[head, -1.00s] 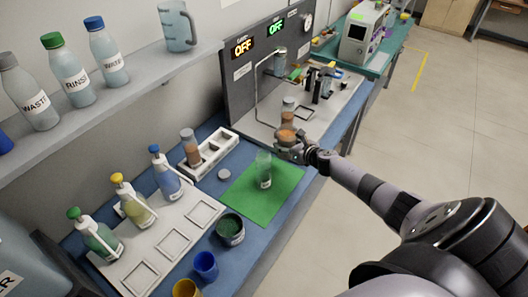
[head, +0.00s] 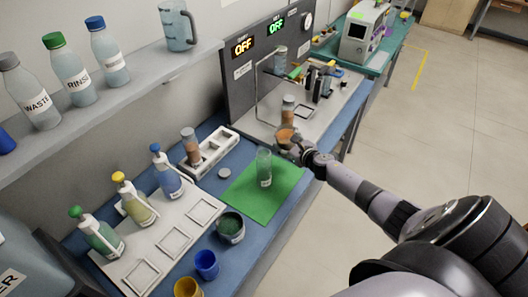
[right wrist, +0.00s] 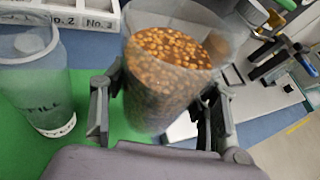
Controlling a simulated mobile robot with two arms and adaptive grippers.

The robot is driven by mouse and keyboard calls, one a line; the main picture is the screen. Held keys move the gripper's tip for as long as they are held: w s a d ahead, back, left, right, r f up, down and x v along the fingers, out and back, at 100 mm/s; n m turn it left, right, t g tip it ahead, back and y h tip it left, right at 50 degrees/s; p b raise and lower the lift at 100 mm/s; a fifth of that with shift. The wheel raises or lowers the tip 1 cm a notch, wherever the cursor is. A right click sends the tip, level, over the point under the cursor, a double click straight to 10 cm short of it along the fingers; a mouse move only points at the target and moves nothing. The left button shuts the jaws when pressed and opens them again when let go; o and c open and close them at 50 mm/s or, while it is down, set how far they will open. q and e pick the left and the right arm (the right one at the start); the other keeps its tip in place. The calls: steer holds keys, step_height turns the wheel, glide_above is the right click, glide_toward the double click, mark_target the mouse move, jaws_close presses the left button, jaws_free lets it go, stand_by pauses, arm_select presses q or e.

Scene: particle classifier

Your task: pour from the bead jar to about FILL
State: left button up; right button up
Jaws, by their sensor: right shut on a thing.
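My right gripper (head: 286,143) is shut on the bead jar (head: 284,134), a clear jar partly full of orange-brown beads. In the right wrist view my right gripper (right wrist: 160,112) has one finger on each side of the bead jar (right wrist: 165,92). The bead surface shows below the jar's open mouth. The clear vessel (head: 264,170) stands upright on the green mat, left of and apart from the held jar. In the right wrist view this vessel (right wrist: 38,95) carries the dark word FILL; no beads show in it. My left gripper is not in view.
The green mat (head: 240,193) lies on the blue bench. A white rack (head: 222,150) with a brown-filled jar, a small lid (head: 224,173) and a dark green bowl (head: 230,228) are nearby.

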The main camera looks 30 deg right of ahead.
mark_target(286, 143)
steer(key=shift+s+a+r+n+h, duration=0.1)
steer(key=shift+a+r+n+h, duration=0.5)
steer(key=shift+n, duration=0.3)
steer(key=shift+r+t, duration=0.15)
steer(key=shift+t, duration=0.15)
steer(key=shift+a+r+n, duration=0.15)
steer(key=shift+a+n, duration=0.05)
steer(key=shift+n, duration=0.1)
steer(key=shift+a+r, duration=0.1)
steer(key=shift+r, duration=0.3)
steer(key=shift+a+r+n+t+h+p, duration=0.25)
steer(key=shift+r+p, duration=0.25)
steer(key=shift+r, duration=0.3)
steer(key=shift+a+r+n+t+h+p, duration=0.15)
steer(key=shift+r+n+h+p, duration=0.15)
steer(key=shift+r+p, duration=0.35)
steer(key=shift+r, duration=0.15)
steer(key=shift+r+n+h+b, duration=0.25)
steer(key=shift+r+n+b, duration=0.2)
steer(key=shift+n+b, duration=0.3)
